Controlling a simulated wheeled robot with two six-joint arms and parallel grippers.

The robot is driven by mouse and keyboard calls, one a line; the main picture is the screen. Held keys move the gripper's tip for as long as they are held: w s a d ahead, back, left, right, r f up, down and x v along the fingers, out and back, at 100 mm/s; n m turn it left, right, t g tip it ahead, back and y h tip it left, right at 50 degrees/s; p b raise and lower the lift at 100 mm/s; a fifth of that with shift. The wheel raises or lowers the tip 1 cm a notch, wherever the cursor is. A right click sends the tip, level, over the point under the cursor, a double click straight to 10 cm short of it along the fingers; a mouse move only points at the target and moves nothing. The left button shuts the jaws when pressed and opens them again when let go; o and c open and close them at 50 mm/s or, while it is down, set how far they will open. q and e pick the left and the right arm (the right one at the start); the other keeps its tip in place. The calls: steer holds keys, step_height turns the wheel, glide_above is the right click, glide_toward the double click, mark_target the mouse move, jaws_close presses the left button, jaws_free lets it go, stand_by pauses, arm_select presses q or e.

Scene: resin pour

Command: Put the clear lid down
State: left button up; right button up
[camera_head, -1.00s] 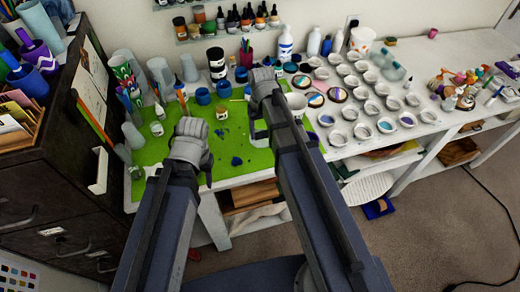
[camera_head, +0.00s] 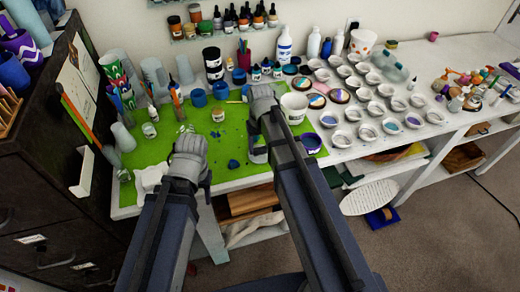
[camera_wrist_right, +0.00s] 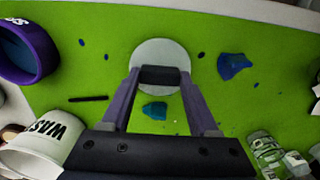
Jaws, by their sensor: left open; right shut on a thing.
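The clear lid (camera_wrist_right: 160,52) shows as a pale round disc at the fingertips of my right gripper (camera_wrist_right: 160,77) in the right wrist view. The gripper is shut on it, over the green mat (camera_wrist_right: 232,105). I cannot tell whether the lid touches the mat.
Blue pieces (camera_wrist_right: 233,65) lie on the mat. Several small white cups (camera_head: 372,108) fill the table to the right.

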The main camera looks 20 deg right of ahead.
mark_target(260, 149)
steer(key=shift+f, duration=0.15)
steer(key=o, duration=1.3)
steer(key=shift+r, duration=0.2)
step_height(260, 149, up, 12)
steer(key=p, duration=1.2)
steer(key=s+a+n, duration=0.1)
steer(key=s+a, duration=0.2)
steer(key=s, duration=0.1)
steer(key=s+a+n, duration=0.1)
steer(key=s+a, duration=0.3)
steer(key=s, duration=0.1)
steer(key=s+a+n+h, duration=0.1)
steer(key=s+a, duration=0.2)
steer(key=s, duration=0.2)
steer(key=shift+s+a+r, duration=0.1)
steer(key=shift+s+a, duration=0.05)
steer(key=shift+a, duration=0.1)
